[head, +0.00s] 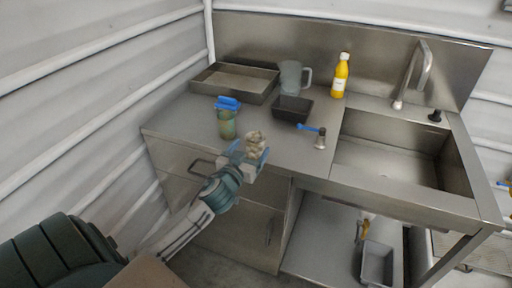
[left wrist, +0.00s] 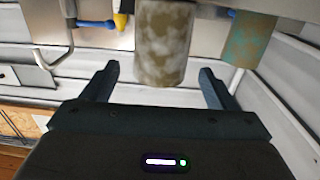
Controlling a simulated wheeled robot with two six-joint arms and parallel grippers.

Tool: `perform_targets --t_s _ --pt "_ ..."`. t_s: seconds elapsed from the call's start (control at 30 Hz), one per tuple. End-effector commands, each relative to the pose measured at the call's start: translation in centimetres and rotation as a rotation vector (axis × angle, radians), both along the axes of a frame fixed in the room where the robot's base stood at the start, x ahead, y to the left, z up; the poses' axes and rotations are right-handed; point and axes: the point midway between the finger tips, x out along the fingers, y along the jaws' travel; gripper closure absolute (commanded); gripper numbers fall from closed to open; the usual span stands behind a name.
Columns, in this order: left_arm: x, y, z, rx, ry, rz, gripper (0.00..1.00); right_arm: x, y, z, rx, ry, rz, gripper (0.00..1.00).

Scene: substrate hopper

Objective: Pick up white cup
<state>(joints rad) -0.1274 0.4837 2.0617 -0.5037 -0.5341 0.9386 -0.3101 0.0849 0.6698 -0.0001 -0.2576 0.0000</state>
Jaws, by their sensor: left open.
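The white cup (head: 255,139) has a mottled white and tan surface and stands near the front edge of the steel counter. In the left wrist view the cup (left wrist: 164,42) is just ahead of my jaws, roughly centred across the gap. My left gripper (head: 249,157) reaches the counter's front edge from the left, and its fingers are spread. They hide the cup's lower part in the head view. The open fingers (left wrist: 158,88) have nothing gripped between them. My right gripper is not in view.
A green shaker with a blue lid (head: 227,120) stands left of the cup. Behind are a black tray (head: 292,110), a clear jug (head: 291,77), a yellow bottle (head: 340,76) and a metal pan (head: 234,80). A blue-handled valve (head: 320,139) and the sink (head: 392,165) lie right.

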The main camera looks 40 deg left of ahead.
Motion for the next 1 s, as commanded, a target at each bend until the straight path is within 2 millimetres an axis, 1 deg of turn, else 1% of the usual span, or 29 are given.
perform_targets --t_s 0.03,0.17,0.27,0.43,0.5,0.6,0.87,0.97,1.0 --pt "0.6 0.1 0.2 -0.001 -0.001 0.001 0.20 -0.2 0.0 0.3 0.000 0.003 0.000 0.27" --pt "1.4 0.3 0.0 -0.001 0.001 0.000 0.20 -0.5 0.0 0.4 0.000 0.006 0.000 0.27" --pt "2.2 0.5 0.1 -0.001 0.001 0.001 0.20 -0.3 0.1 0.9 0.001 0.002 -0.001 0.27" --pt "4.5 1.0 -0.2 -0.002 0.002 0.002 0.20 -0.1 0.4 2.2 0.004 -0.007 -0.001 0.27" --pt "5.4 1.2 -0.2 -0.002 0.001 0.001 0.20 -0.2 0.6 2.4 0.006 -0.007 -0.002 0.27" --pt "6.2 1.3 -0.4 0.000 0.001 0.001 0.20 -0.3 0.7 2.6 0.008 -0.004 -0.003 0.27" --pt "6.4 1.4 -0.6 0.001 0.002 -0.001 0.20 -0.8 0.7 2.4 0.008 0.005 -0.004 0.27" --pt "6.4 1.4 -0.6 0.001 0.002 -0.001 0.37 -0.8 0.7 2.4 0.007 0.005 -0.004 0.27" --pt "6.4 1.4 -0.6 0.001 0.002 -0.001 0.45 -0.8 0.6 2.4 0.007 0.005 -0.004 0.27"
